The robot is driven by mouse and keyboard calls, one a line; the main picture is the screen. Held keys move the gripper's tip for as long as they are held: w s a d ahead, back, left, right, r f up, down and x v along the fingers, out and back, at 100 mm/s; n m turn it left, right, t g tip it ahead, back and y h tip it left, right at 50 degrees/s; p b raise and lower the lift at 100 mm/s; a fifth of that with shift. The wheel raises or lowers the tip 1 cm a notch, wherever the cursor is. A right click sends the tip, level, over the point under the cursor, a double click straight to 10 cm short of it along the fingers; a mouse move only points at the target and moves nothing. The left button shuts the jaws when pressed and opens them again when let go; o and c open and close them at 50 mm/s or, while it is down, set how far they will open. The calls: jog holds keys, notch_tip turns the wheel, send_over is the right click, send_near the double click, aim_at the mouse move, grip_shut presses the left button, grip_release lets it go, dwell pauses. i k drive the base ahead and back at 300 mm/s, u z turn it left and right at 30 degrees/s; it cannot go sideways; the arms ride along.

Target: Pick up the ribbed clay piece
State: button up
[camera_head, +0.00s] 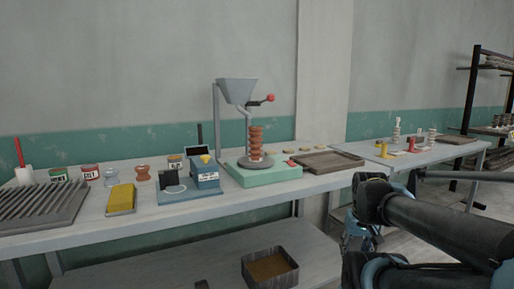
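A reddish-brown ribbed clay piece (256,139) stands upright, like a stack of rings, on the green base (264,177) of a funnel stand at the middle of the workbench. My dark arm comes in from the lower right, in front of the bench and well apart from the clay piece. Small blue and dark parts at the arm's far end (357,232) may be my gripper; they are partly hidden by the arm, and I cannot make out its fingers.
The grey funnel (237,91) and its red-knobbed lever overhang the clay piece. A blue scale (205,174) stands left of it; a brown tray (326,161) lies right. A yellow block (121,199) and grey ribbed rack (40,207) are farther left. A bin (269,268) sits below.

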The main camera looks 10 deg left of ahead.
aim_at(255, 151)
jog(key=u, duration=0.85)
jog(key=k, duration=1.05)
jog(key=z, duration=0.8)
jog(key=i, duration=1)
jog(key=u, duration=0.05)
